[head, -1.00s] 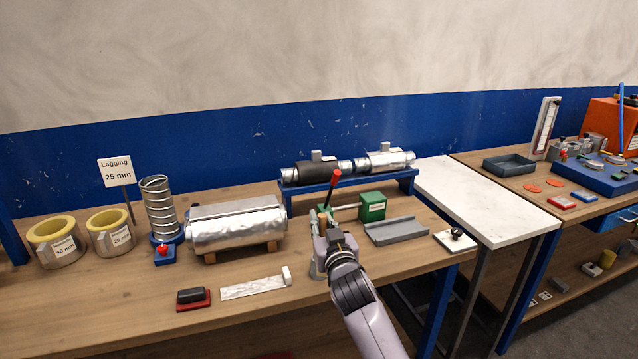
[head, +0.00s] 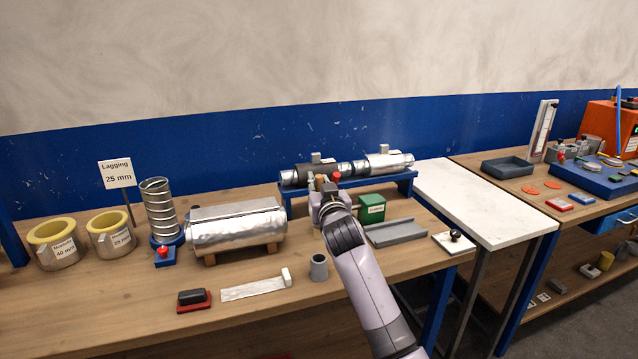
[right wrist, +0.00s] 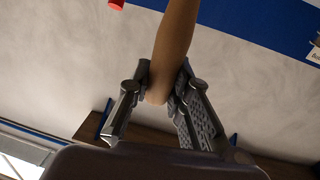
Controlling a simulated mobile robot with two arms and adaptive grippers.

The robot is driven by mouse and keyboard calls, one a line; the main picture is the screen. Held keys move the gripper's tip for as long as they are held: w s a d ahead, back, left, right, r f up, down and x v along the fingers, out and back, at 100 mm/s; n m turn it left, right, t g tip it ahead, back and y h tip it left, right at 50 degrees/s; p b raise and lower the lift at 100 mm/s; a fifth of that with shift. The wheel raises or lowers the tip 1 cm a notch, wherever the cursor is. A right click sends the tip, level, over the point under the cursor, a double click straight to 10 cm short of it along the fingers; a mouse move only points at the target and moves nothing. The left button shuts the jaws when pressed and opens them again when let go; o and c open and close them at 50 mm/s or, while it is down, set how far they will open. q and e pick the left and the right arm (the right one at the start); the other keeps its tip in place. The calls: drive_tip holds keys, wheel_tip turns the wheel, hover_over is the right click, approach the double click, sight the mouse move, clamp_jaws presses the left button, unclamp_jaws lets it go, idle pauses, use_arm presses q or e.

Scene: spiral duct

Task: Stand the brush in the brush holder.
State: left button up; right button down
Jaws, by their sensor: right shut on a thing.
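My right gripper (head: 322,198) is over the back middle of the bench. It is shut on a tan, wooden-looking handle, which I take to be the brush (right wrist: 174,45). In the right wrist view the handle runs up from between the fingers (right wrist: 160,92), its rounded end near them. In the head view only a small tan part of it shows beside the gripper; no bristles can be made out. My left gripper is out of view.
A red-tipped lever (head: 336,177) and a green box (head: 371,208) are close to the gripper. A grey tray (head: 396,232) lies to the right. A foil-wrapped cylinder (head: 236,228) and a foil strip (head: 252,289) lie left of the cup.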

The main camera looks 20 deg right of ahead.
wheel_tip(320, 180, down, 4)
drive_tip(key=shift+r+b, duration=0.1)
drive_tip(key=shift+b, duration=1)
drive_tip(key=shift+f+b, duration=0.6)
drive_tip(key=shift+f, duration=0.3)
drive_tip(key=shift+p, duration=0.45)
drive_tip(key=shift+f+b, duration=2.4)
drive_tip(key=shift+f, duration=1.1)
drive_tip(key=c, duration=1.4)
unclamp_jaws()
